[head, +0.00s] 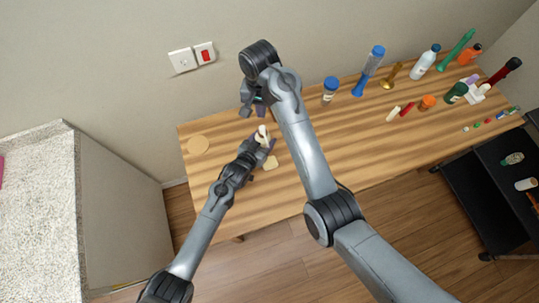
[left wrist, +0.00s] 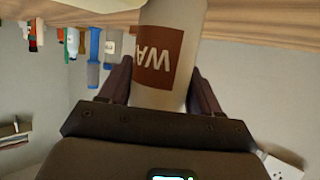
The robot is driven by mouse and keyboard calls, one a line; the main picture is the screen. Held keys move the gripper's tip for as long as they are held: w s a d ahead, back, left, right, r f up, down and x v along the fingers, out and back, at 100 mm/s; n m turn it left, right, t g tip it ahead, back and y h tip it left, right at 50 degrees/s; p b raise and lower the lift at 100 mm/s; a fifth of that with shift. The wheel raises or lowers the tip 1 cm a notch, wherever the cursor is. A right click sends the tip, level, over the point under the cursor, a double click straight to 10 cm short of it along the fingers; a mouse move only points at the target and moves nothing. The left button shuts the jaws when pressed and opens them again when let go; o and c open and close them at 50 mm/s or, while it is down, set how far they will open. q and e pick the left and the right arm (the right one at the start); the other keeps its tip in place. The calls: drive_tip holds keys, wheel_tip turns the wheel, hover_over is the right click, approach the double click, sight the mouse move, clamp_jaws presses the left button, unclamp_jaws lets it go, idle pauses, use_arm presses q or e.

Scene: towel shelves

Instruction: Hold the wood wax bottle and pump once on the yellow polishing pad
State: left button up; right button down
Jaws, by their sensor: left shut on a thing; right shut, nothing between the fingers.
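The wood wax bottle (head: 262,132) is cream with a brown label; "WA" shows in the left wrist view (left wrist: 158,58). My left gripper (head: 261,146) is shut around the bottle's body, with one finger on each side in the left wrist view. A small pale yellow pad (head: 270,163) lies on the wooden table just right of and below my left gripper. My right gripper (head: 254,112) is above the table's back edge, just above and left of the bottle in the picture. It is shut and empty. Its fingers point down and look apart from the bottle's top.
The wooden table (head: 365,155) has free room in the middle. A blue-capped bottle (head: 330,90) and several other bottles and small items stand at the back right. A black cart (head: 500,185) stands right of the table.

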use_arm(q)
drive_tip(key=o, duration=1.3)
drive_tip(key=shift+c, duration=0.2)
